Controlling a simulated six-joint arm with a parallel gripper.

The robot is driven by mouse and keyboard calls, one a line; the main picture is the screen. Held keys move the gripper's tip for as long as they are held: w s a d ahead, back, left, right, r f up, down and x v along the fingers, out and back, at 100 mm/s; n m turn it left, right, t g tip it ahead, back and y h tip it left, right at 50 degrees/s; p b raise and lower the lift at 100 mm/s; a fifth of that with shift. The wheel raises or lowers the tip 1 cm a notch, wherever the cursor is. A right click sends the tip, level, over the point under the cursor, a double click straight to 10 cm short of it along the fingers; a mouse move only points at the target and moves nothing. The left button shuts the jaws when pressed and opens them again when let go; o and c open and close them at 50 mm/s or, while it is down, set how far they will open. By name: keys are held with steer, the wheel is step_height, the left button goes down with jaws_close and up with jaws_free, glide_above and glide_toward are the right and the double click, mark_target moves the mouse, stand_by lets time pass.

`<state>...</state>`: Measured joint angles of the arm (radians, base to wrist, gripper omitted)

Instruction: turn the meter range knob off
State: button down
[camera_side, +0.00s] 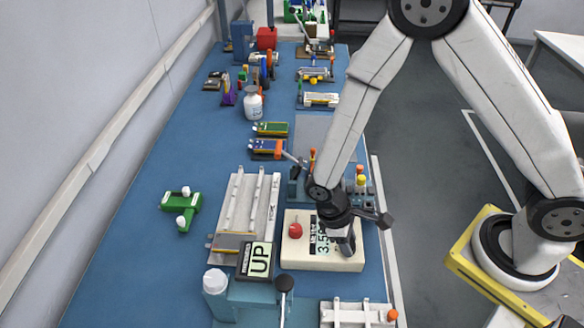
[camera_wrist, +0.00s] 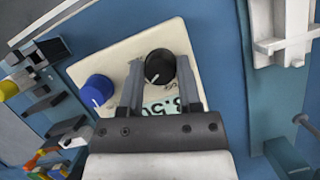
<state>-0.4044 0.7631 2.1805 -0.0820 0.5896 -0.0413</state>
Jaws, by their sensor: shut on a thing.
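The meter is a cream box with a numeric display, at the lower middle of the side view (camera_side: 300,258); part of it also shows in the wrist view (camera_wrist: 110,55). A black round knob (camera_wrist: 160,67) with a light pointer mark sits on its face in the wrist view. My gripper (camera_wrist: 159,64) is shut on this knob, one finger on each side. The display (camera_side: 321,238) is partly covered. Markings around the knob are too small to read.
A red knob (camera_side: 295,230) is left of the display. A blue knob (camera_wrist: 97,90) is beside my left finger in the wrist view.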

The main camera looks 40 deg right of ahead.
steer(key=shift+n, duration=0.4)
steer(key=n+h, duration=0.1)
steer(key=n, duration=0.1)
steer(key=n+t, duration=0.1)
steer(key=n, duration=0.2)
steer(key=shift+s+a+t+h, duration=0.1)
steer(key=shift+t+h, duration=0.2)
steer(key=shift+h, duration=0.1)
steer(key=n+t, duration=0.1)
steer(key=n, duration=0.2)
steer(key=n+t, duration=0.1)
steer(key=n, duration=0.2)
stand_by(0.3)
steer(key=shift+c, duration=1.4)
jaws_free()
steer(key=shift+r, duration=0.15)
steer(key=v, duration=0.7)
steer(key=shift+s+a+r, duration=0.15)
steer(key=shift+a+r, duration=0.05)
steer(key=shift+a, duration=0.1)
